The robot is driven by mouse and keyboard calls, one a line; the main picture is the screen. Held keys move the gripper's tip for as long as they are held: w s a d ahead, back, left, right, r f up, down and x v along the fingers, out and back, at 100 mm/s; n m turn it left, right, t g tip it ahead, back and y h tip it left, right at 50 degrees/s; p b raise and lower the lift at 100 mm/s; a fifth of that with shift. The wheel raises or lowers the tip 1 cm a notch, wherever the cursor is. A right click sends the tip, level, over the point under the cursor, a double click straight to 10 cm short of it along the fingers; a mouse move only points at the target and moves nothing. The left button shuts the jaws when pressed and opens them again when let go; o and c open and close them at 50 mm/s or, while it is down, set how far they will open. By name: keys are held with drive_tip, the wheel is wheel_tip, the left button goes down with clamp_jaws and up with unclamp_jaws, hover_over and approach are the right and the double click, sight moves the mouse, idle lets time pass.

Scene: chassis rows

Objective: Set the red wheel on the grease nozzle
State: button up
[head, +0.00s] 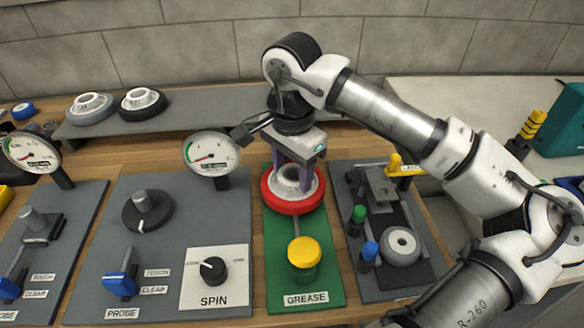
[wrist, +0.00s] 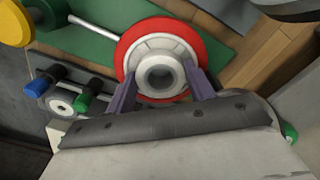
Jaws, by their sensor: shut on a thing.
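The red wheel (head: 292,191) has a red rim and a pale grey hub with a hole. My gripper (head: 296,178) is shut on its hub from above, over the back part of the green GREASE panel (head: 315,291). In the wrist view the red wheel (wrist: 125,52) sits between the two purple fingers of my gripper (wrist: 160,85). The grease nozzle, a thin grey rod (head: 296,228), runs from the yellow-capped green post (head: 303,254) toward the wheel. Its far end is hidden by the wheel. I cannot tell whether the wheel touches the nozzle or the panel.
A SPIN panel with a black knob (head: 213,269) and a gauge (head: 211,154) stand left. Right is a dark panel with green and blue knobs and a small grey wheel (head: 401,246). A grey and a black wheel (head: 143,103) lie on the back shelf (head: 205,112).

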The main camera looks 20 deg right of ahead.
drive_tip(key=shift+f, duration=0.25)
drive_tip(key=o, duration=1.3)
drive_tip(key=shift+o, duration=0.2)
drive_tip(key=shift+r, duration=0.1)
wheel_tip(320, 180, up, 14)
drive_tip(key=shift+s+f, duration=0.1)
drive_tip(key=shift+f, duration=0.1)
